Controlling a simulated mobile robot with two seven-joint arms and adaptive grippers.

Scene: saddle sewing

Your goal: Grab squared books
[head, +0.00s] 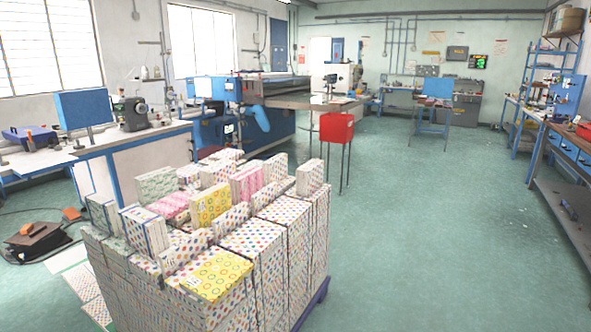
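A large stack of patterned books (262,240) stands on a dark blue pallet (312,303) in the front left of the head view. Most books are white with coloured dots. A yellow book with rings (216,276) lies flat on the front top. Another yellow book (212,203) stands upright behind it. A pink book (247,184) stands near the middle, and a green-patterned book (157,184) stands at the back left. The top layer is uneven, with books standing and lying. Neither of my grippers is in view.
A workbench (150,133) with a sewing machine (134,113) stands behind the stack on the left. A red box (337,127) on thin legs is beyond it. Shelving and benches (565,190) line the right. The green floor (440,240) right of the stack is clear.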

